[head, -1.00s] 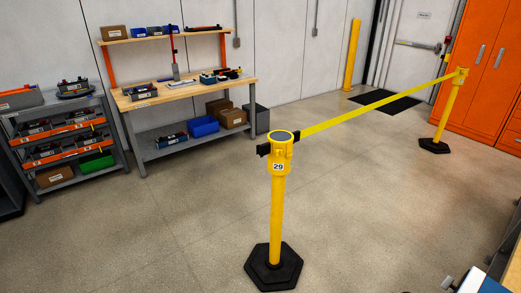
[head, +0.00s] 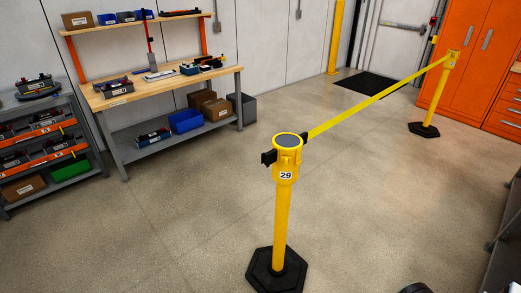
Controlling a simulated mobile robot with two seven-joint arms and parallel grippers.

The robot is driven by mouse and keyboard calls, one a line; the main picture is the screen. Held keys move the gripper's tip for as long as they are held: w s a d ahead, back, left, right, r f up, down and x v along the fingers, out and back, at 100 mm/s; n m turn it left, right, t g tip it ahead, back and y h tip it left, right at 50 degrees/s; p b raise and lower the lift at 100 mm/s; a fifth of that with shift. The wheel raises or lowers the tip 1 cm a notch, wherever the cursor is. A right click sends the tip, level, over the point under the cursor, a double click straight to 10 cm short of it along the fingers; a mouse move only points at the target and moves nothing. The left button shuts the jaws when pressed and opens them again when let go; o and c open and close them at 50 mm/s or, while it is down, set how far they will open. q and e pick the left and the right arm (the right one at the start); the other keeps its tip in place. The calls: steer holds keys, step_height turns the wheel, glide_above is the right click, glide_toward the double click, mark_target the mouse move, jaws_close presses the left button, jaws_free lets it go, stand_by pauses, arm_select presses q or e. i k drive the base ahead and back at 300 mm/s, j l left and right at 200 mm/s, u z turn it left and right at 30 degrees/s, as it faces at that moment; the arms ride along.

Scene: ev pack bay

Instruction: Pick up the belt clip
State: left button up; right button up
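A yellow post (head: 283,225) marked 29 stands upright on a black hexagonal base (head: 277,277) in front of me. A small black clip (head: 268,158) sticks out from the left of its head. A yellow belt (head: 375,99) runs taut from a second yellow post (head: 438,92) to the right of the near post's head. A black end piece (head: 305,138) joins the belt there. I cannot tell which black piece is the belt clip.
A workbench (head: 165,88) with tools stands at the back left, beside a grey shelf cart (head: 85,171). Orange cabinets (head: 487,60) stand at the far right. A grey frame (head: 505,245) is at the right edge. Floor (head: 180,220) left of the near post is clear.

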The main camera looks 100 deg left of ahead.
mark_target(269, 158)
steer(key=k+j, duration=0.3)
steer(key=j, duration=0.15)
steer(key=k+j, duration=0.25)
steer(key=j, duration=0.2)
steer(key=k+j, duration=0.3)
steer(key=j, duration=0.2)
steer(key=k+j, duration=0.25)
steer(key=j, duration=0.2)
steer(key=k+j, duration=0.3)
steer(key=j, duration=0.15)
steer(key=k+j, duration=0.25)
steer(key=j, duration=0.2)
